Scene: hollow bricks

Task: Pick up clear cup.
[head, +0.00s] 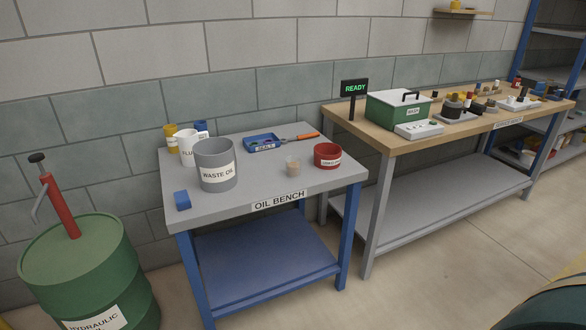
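The clear cup (293,166) stands upright on the grey top of the oil bench (240,209), near its front edge. It looks small and see-through, with a brownish tint in its lower part. It is between the grey waste oil bucket (216,171) on its left and a red labelled container (327,155) on its right, apart from both. Neither of my grippers shows in the head view.
A blue tray (261,144), an orange-handled tool (300,137), a white jug (186,152) and a blue block (182,201) are on the oil bench. A wooden workbench (450,133) stands right, a green hydraulic drum (75,258) left. Floor in front is clear.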

